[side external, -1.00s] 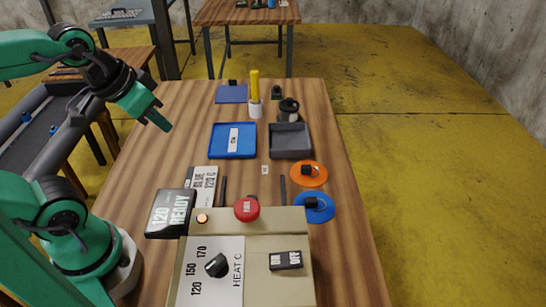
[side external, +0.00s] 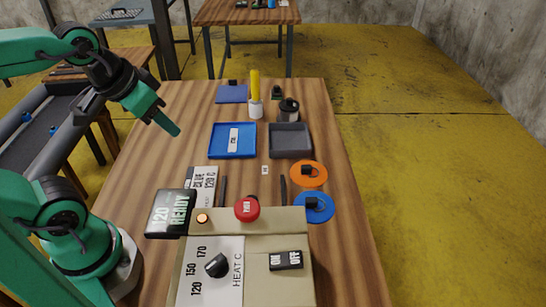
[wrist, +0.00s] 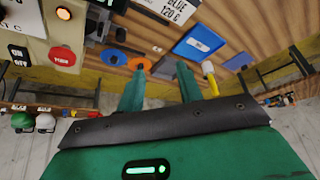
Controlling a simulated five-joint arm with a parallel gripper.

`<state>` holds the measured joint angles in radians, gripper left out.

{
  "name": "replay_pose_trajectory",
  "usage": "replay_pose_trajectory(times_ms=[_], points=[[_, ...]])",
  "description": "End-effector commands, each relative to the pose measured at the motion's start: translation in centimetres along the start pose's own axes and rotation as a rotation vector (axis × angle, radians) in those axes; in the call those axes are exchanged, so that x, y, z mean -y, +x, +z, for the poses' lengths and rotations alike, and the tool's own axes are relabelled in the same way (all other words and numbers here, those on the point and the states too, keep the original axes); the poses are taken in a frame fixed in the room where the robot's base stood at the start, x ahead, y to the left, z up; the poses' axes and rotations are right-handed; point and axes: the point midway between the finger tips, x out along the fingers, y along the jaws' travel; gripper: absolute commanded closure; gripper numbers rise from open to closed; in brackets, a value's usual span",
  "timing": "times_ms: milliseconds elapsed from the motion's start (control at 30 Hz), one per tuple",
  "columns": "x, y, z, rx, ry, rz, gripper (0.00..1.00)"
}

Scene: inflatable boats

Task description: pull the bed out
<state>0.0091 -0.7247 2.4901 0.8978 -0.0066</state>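The beige heat press (side external: 255,220) stands at the near end of the wooden table. It has a red push button (side external: 247,209), a lit orange lamp (side external: 202,218), a heat dial (side external: 215,265) and an on/off switch (side external: 286,260). Two dark bars (side external: 223,190) reach out from its far side, with a small dark knob (side external: 252,198) between them, partly hidden. The bed itself is hidden or cannot be made out. My gripper (side external: 172,128) is in the air over the table's left side, apart from the press. In the wrist view its fingers (wrist: 160,70) are apart and empty.
A "120 READY" display (side external: 170,213) and a "BLUE 120 C" card (side external: 203,180) stand left of the press. A blue tray (side external: 214,152), a grey tray (side external: 290,152), an orange disc (side external: 320,174) and a blue disc (side external: 326,214) lie around. A yellow-topped tool (side external: 255,88) stands farther back.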

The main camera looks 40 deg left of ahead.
Motion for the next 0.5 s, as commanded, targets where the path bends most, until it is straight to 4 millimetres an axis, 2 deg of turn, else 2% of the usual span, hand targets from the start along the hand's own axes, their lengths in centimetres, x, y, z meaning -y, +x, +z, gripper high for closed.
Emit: replay_pose_trajectory(times_ms=[267, 500], points=[[-1.4, 2.1, -1.5, 0.083, 0.015, 0.021, 0.64], [-3.4, 5.2, -2.9, 0.18, 0.035, 0.038, 0.64]])
